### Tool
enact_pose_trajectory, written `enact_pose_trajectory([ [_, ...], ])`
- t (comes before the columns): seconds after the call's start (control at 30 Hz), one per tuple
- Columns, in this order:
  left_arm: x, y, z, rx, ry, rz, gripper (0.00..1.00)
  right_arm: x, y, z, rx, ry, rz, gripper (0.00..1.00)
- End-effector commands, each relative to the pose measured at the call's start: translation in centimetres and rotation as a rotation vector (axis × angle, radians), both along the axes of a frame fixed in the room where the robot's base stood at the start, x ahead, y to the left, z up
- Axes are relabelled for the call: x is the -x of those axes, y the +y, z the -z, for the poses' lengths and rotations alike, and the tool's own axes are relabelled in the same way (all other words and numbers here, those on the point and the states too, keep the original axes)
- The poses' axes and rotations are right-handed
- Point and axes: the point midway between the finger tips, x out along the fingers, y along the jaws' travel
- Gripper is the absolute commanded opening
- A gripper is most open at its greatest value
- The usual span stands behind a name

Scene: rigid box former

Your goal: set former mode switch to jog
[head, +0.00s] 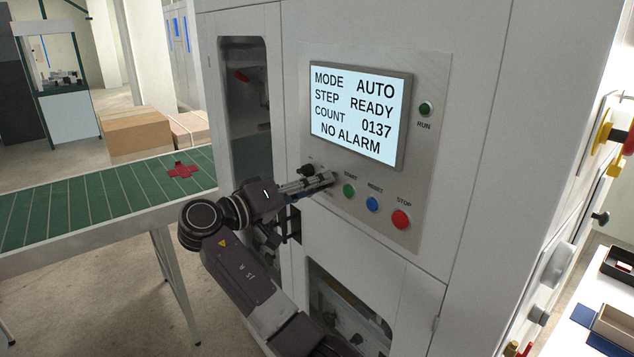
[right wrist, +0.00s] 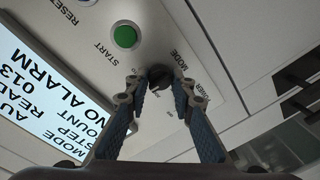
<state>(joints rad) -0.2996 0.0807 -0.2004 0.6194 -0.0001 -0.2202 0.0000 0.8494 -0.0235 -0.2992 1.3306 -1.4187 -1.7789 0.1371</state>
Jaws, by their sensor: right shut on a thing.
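The black mode switch knob (right wrist: 160,75) sits on the former's panel beside the word MODE in the right wrist view. The pointer direction of the knob is hard to make out. The display (head: 358,112) reads MODE AUTO, STEP READY, COUNT 0137, NO ALARM. My left gripper is not in view.
Right of the knob are the green start button (head: 349,190), blue reset button (head: 372,204) and red stop button (head: 401,218). A dark green run lamp (head: 425,109) is beside the display. A green conveyor (head: 100,205) with a red cross-shaped blank (head: 183,170) stands at left.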

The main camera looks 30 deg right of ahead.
Motion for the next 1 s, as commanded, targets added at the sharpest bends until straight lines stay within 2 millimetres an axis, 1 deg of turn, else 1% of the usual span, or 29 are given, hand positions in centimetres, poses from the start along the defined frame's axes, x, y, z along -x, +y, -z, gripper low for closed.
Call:
enact_pose_trajectory([
  [0.03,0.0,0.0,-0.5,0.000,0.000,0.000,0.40,-0.1,0.0,-0.3,0.003,0.043,-0.003,0.00],
  [0.27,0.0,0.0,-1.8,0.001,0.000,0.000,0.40,-0.1,0.1,-0.4,0.021,0.260,-0.004,0.00],
  [0.6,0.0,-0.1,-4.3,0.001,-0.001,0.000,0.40,-0.2,0.0,-0.5,0.046,0.565,-0.004,0.00],
  [0.8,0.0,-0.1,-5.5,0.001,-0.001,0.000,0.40,-0.2,0.0,-0.5,0.057,0.700,-0.004,0.00],
  [1.0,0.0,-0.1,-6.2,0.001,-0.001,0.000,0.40,-0.3,0.1,-0.4,0.065,0.788,-0.004,0.00],
])
